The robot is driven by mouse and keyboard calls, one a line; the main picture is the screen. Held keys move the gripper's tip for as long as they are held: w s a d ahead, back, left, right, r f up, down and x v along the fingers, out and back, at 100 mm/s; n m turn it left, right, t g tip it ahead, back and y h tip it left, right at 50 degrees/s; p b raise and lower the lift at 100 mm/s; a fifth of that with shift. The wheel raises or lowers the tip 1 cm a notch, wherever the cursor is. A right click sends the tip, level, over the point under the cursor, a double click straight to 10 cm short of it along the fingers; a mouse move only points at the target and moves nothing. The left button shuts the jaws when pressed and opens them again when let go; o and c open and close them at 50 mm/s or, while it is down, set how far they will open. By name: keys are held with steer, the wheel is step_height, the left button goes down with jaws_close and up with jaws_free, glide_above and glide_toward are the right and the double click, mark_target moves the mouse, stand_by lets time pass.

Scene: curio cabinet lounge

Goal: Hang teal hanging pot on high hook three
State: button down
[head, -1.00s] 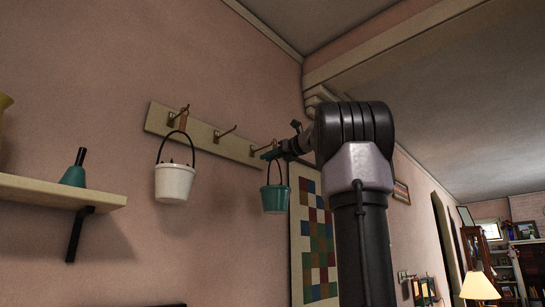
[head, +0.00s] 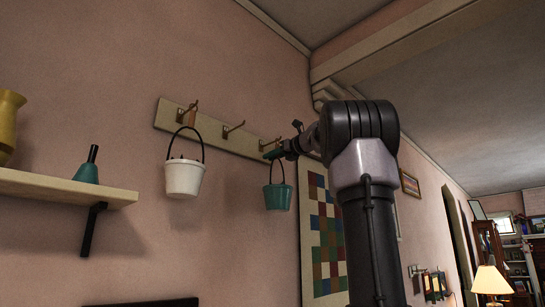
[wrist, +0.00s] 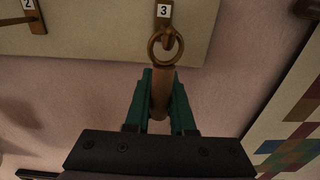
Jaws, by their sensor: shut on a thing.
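The teal hanging pot (head: 278,196) hangs upright by its dark bail below my gripper (head: 273,154), in front of the wall under the hook rail. In the wrist view my gripper's teal fingers (wrist: 161,108) are shut on the pot's brown grip (wrist: 161,92), which ends in a brass ring (wrist: 165,46). High hook three (wrist: 166,28), under the label 3, overlaps the ring in the wrist view. I cannot tell whether the hook passes through the ring or only lies behind it. The pot's body is hidden in the wrist view.
The cream rail (head: 215,132) also carries hook two (head: 233,128), which is empty. A white pot (head: 184,178) hangs from the leftmost hook. A shelf (head: 70,191) with a teal bottle (head: 88,168) and yellow vase is at left. A patchwork hanging (head: 324,235) is right of the pot.

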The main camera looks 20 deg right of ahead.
stand_by(0.3)
steer(key=c, duration=0.7)
jaws_free()
steer(key=v, duration=1.1)
